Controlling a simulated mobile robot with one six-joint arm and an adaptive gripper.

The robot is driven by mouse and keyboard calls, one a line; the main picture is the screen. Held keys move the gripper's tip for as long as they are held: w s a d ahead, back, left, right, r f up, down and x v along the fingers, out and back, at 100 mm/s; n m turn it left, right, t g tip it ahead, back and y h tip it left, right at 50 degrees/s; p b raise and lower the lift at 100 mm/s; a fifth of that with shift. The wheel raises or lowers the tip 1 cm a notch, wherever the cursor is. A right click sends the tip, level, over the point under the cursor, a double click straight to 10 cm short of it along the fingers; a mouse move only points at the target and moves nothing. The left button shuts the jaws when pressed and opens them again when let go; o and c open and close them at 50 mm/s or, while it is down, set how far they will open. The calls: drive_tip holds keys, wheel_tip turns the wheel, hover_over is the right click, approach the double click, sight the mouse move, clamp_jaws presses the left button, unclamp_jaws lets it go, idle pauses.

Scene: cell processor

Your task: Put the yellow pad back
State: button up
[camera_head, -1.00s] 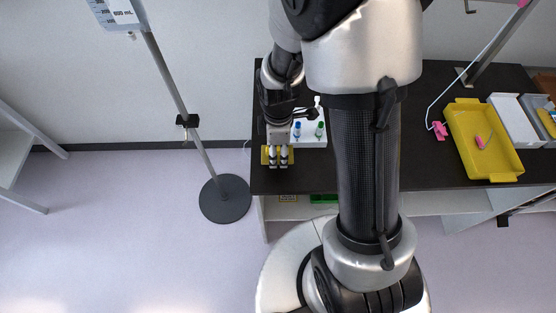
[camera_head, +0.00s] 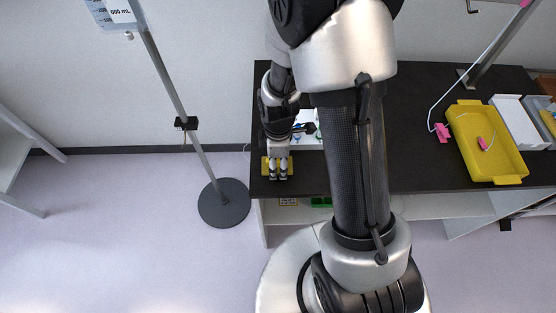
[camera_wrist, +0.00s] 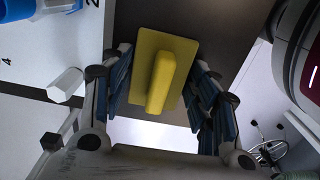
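The yellow pad (camera_head: 265,167) is at the left front corner of the dark table. In the wrist view the yellow pad (camera_wrist: 180,47) is a flat plate with a raised yellow handle (camera_wrist: 161,80). My gripper (camera_head: 278,176) is over the pad in the head view and covers part of it. In the wrist view the fingers of my gripper (camera_wrist: 160,75) are spread on both sides of the handle, with visible gaps to it. I cannot tell whether the pad rests flat on the table.
A white rack (camera_head: 310,143) stands just behind my gripper; its numbered surface (camera_wrist: 40,55) shows in the wrist view. A yellow tray (camera_head: 483,178) with a pink item lies at the table's right. A pole stand (camera_head: 224,205) stands left of the table (camera_head: 440,80).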

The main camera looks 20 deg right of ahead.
drive_tip(key=shift+r, duration=0.15)
wheel_tip(320, 180, up, 12)
drive_tip(key=p, duration=0.4)
wheel_tip(320, 180, up, 13)
drive_tip(key=m+t, duration=0.2)
drive_tip(key=m, duration=0.4)
hover_over(278, 160)
drive_tip(key=s, duration=0.5)
drive_tip(key=s+r+m+t, duration=0.2)
drive_tip(key=s+r+m, duration=0.5)
drive_tip(key=s, duration=0.3)
drive_tip(key=shift+r+m+t, duration=0.3)
drive_tip(key=shift+m, duration=0.4)
